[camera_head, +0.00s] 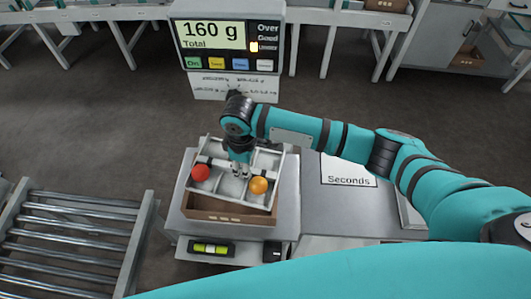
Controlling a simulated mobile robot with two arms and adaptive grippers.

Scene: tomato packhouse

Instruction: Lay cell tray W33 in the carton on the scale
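A pale grey cell tray (274,160) is at the carton on the scale, turned a little relative to the carton. Its far edge reaches past the carton's back. A red tomato (200,173) sits in a left cell and an orange tomato (259,186) in a right cell. No W33 mark is readable. The brown carton (228,216) stands on the scale (287,205); its front wall shows below the tray. My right gripper (240,172) points down at the tray's middle and appears shut on its centre divider. The fingertips are partly hidden. My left gripper is out of view.
The scale display (211,37) reads 160 g Total, with a lit lamp beside Over, Good and a third word. A Seconds sign (348,171) lies on the surface at right. A roller conveyor (70,240) stands at left. A yellow-green level (211,249) is in front.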

